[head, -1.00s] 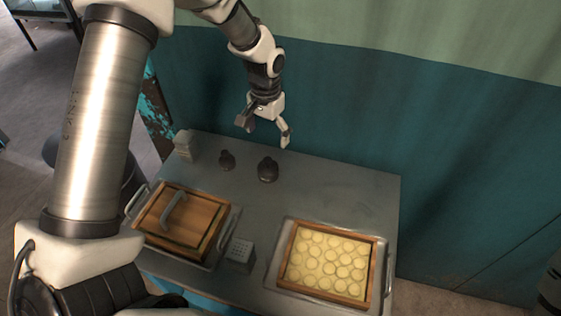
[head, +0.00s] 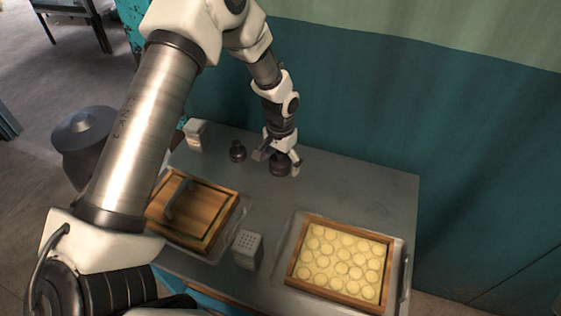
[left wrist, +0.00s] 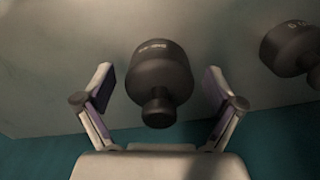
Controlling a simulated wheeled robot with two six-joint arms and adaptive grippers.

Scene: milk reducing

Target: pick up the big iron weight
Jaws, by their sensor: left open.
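The big iron weight (head: 281,165) is a dark, round weight with a knob, standing upright on the grey table. It also shows in the left wrist view (left wrist: 160,75), between the two fingers. My left gripper (head: 278,163) is open and lowered over it, with one finger on each side. In the left wrist view the fingers (left wrist: 158,90) show gaps on both sides of the weight. A smaller dark weight (head: 237,151) stands to the left of it and also shows at the right of the left wrist view (left wrist: 290,47). My right gripper is not in view.
A wooden-lidded tray (head: 188,213) sits front left on the table (head: 340,185). A wooden frame (head: 298,262) with pale round pieces is front right. A grater-like metal box (head: 247,249) stands between them. A white block (head: 194,134) is at the back left. The back right of the table is clear.

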